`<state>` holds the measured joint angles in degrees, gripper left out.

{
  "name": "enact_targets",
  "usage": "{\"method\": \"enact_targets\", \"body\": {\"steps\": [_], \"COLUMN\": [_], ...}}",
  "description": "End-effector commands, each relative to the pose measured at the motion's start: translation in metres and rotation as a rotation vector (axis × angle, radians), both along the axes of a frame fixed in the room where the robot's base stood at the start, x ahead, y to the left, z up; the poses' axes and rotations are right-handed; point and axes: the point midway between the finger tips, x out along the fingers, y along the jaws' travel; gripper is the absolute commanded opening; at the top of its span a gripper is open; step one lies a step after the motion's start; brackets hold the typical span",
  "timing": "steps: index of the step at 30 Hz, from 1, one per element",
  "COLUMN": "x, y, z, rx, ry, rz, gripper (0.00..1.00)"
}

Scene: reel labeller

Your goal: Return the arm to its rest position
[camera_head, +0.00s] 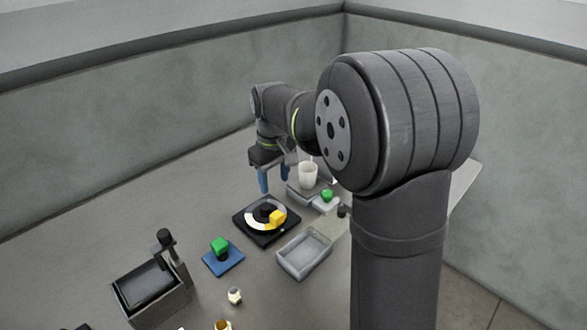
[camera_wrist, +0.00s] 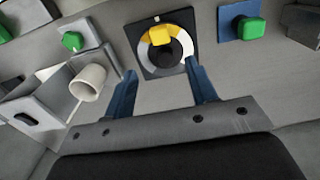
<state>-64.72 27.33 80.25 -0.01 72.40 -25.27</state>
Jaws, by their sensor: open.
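My gripper (camera_head: 275,181) hangs above the table behind the black dial plate (camera_head: 250,220) in the head view. Its two blue fingers are apart with nothing between them, and the wrist view shows the open gap (camera_wrist: 160,88) over bare table. The dial plate (camera_wrist: 136,33) lies just beyond the fingertips there. It bears a grey and white ring with a yellow block (camera_head: 277,218) on it. My arm reaches out over the table, bent at the elbow, and its upper links hide part of the right side in the head view.
A white cup (camera_head: 308,175) stands near the gripper, beside a green button (camera_head: 327,195). A blue plate with a green knob (camera_head: 220,246) and a grey tray (camera_head: 304,256) lie nearer. A dark box with a lever (camera_head: 150,290) stands at front left. The left table area is clear.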

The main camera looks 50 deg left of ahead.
Motion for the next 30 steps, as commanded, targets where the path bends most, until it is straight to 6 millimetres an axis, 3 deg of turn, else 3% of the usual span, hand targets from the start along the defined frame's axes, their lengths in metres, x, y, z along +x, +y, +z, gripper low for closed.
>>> {"method": "enact_targets", "body": {"steps": [5, 23, 25, 30], "x": [0.0, 0.0, 0.0, 0.0], "y": [0.0, -0.001, 0.001, 0.0], "z": [-0.013, -0.127, -0.109, -0.092], "rx": [-0.002, -0.004, 0.004, 0.002], "ry": [0.001, 0.002, -0.002, -0.001], "rz": [0.0, 0.0, 0.0, 0.0], "gripper": [0.52, 0.52, 0.52, 0.52]}}
